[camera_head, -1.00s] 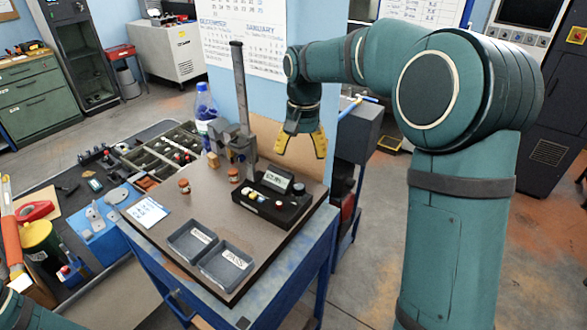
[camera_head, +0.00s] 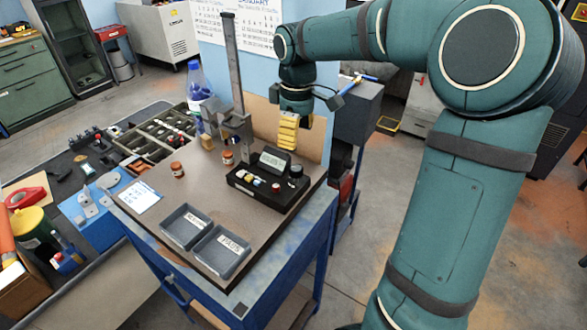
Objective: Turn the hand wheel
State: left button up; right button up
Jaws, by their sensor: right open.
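My right gripper (camera_head: 288,132) has yellow fingers that point down, behind and above the black meter box, right of the metal stand. I see it side-on; it is open with nothing between its fingers. The stand (camera_head: 233,75) is a tall upright post with a grey clamp block (camera_head: 237,127) low on it, at the back of the bench top. I cannot make out a hand wheel clearly on it. The black meter box (camera_head: 268,183) has a small display, buttons and a dark round knob (camera_head: 296,171). My left gripper is not in view.
Two grey trays (camera_head: 186,226) (camera_head: 222,251) lie at the front of the bench top (camera_head: 160,212). Two small brown jars (camera_head: 177,169) (camera_head: 228,158), a white card (camera_head: 139,197) and a blue-capped bottle (camera_head: 197,86) stand or lie to the left. A blue wall panel is behind the bench.

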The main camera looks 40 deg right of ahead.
aim_at(296, 168)
notch_tip(296, 168, down, 11)
jog(key=shift+r+b, duration=0.15)
jog(key=shift+b, duration=0.2)
grip_shut()
